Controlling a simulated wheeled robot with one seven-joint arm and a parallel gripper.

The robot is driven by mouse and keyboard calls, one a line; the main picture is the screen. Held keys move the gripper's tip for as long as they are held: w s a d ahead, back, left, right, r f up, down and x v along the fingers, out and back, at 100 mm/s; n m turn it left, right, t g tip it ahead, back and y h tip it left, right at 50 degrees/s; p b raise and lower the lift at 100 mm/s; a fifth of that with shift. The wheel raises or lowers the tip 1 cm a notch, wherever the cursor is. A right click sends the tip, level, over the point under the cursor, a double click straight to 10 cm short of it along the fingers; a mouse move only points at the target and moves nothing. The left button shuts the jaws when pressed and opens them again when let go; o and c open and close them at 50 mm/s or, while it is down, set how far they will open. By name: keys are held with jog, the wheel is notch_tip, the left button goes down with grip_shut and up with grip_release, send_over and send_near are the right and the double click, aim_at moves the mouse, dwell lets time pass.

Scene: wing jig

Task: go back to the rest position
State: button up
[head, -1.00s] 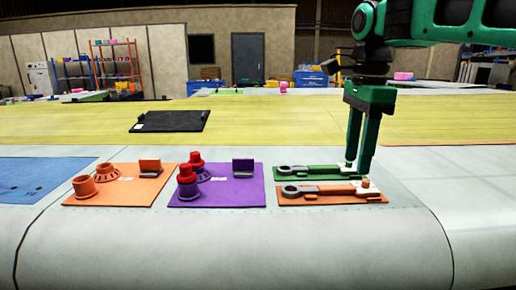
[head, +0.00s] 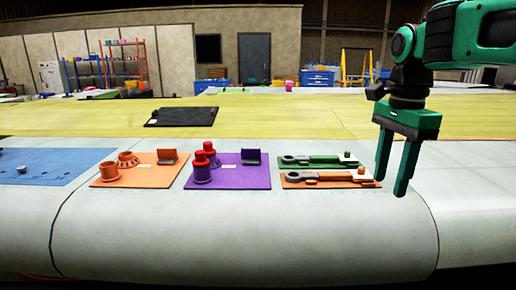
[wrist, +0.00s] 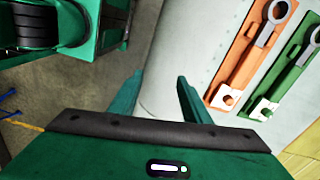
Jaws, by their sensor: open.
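My gripper (head: 391,188) is open and empty at the right in the head view, its fingers pointing down in front of the wing surface (head: 300,235). It is to the right of the orange tool board (head: 330,184) and the green tool board (head: 315,162), apart from both. Each board carries a wrench-like tool. In the wrist view the two open fingers (wrist: 158,100) show with nothing between them, and the orange board (wrist: 238,65) and green board (wrist: 290,82) lie to their right.
An orange board (head: 140,180) with orange cups and a purple board (head: 235,183) with red-topped parts lie to the left. A blue mat (head: 45,168) is at far left. A black tray (head: 180,117) lies on the yellow surface (head: 290,115) behind. The right part of the wing is clear.

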jog(key=s+d+f+n, duration=0.4)
jog(key=s+d+f, duration=0.2)
jog(key=s+f, duration=0.3)
jog(key=s+d+f+n, duration=0.5)
jog(key=s+d+f, duration=0.2)
jog(key=s+f, duration=0.3)
jog(key=shift+s+n, duration=0.3)
jog(key=shift+s, duration=0.6)
jog(key=shift+d, duration=0.1)
